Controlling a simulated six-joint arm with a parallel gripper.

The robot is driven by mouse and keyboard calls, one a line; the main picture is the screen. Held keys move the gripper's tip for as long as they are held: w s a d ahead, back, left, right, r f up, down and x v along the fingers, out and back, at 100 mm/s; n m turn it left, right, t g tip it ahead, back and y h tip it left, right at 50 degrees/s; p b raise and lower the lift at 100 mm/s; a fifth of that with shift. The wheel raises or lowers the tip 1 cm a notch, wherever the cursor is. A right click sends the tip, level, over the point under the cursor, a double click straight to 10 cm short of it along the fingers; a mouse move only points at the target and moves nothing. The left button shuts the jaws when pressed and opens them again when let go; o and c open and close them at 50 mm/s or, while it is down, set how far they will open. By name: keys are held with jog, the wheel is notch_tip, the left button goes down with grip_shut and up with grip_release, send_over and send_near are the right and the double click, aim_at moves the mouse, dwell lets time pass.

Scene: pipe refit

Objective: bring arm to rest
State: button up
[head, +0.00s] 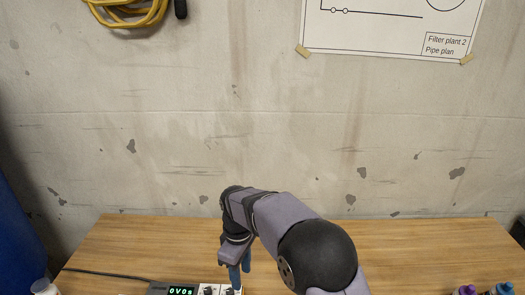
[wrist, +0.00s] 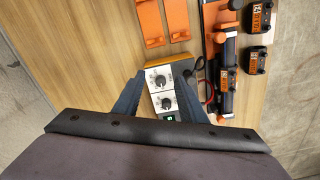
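My gripper (wrist: 164,76) shows in the wrist view with its two dark blue fingers apart and nothing between them. It points down over a device with two black dials (wrist: 161,88). In the head view my gripper (head: 240,277) hangs at the bottom edge, just above or beside the device's dial panel (head: 221,291); I cannot tell whether it touches. My arm reaches in from the lower right and bends down at the wrist.
The wooden table (head: 130,245) is bare toward the wall. The device has a green-lit display (head: 181,291). Orange pieces (wrist: 148,22) and black orange-labelled blocks (wrist: 257,15) lie near it in the wrist view. Bottles (head: 466,290) stand at the right, a blue barrel (head: 18,235) at the left.

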jog(key=s+d+r+m, duration=0.1)
jog(key=s+d+m, duration=0.25)
jog(key=d, duration=0.35)
jog(key=s+d+r+m, duration=0.1)
jog(key=s+d+m, duration=0.25)
jog(key=d, duration=0.25)
jog(key=s+d+f+m, duration=0.2)
jog(key=s+d+m, duration=0.4)
jog(key=s+d, duration=0.3)
jog(key=s, duration=0.4)
jog(key=shift+s+f+m, duration=0.25)
jog(key=shift+s+m, duration=0.15)
jog(key=shift+c, duration=0.4)
